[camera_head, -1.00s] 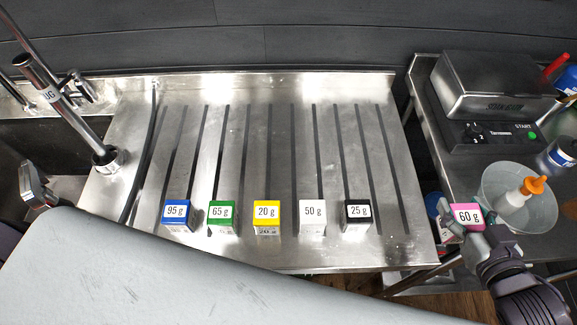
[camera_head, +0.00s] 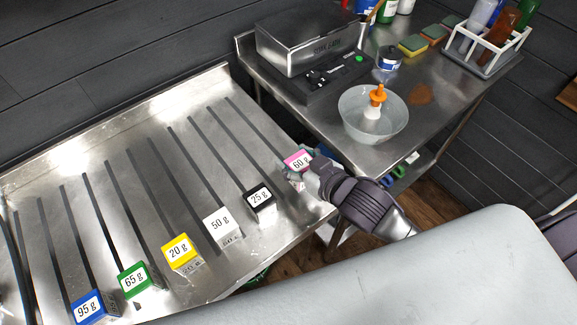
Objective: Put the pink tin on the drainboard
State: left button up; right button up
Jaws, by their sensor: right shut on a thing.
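The pink tin (camera_head: 297,161), labelled 60 g, is held in my right gripper (camera_head: 303,174), which is shut on it. The tin is at the right edge of the steel drainboard (camera_head: 150,190), to the right of the black 25 g tin. I cannot tell whether it touches the surface. The drainboard has long dark grooves. On it, in a row along the front, stand the blue 95 g tin (camera_head: 90,308), green 65 g tin (camera_head: 137,281), yellow 20 g tin (camera_head: 180,252), white 50 g tin (camera_head: 220,224) and black 25 g tin (camera_head: 260,196). My left gripper is out of view.
Behind on the right is a steel table (camera_head: 425,75) with a grey machine (camera_head: 312,45), a bowl (camera_head: 372,122) holding an orange-capped bottle (camera_head: 376,100), sponges (camera_head: 412,45) and a white rack (camera_head: 486,52). The drainboard behind the row is clear.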

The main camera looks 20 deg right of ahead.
jog(key=shift+w+a+f, duration=0.45)
jog(key=shift+a, duration=0.1)
jog(key=shift+f, duration=2)
jog(key=shift+f, duration=0.1)
jog(key=o, duration=1.3)
jog(key=b+v, duration=0.1)
jog(key=v, duration=0.9)
jog(key=shift+s+d, duration=0.15)
jog(key=shift+s, duration=0.2)
jog(key=shift+s+d+r, duration=0.25)
jog(key=shift+s+r, duration=0.3)
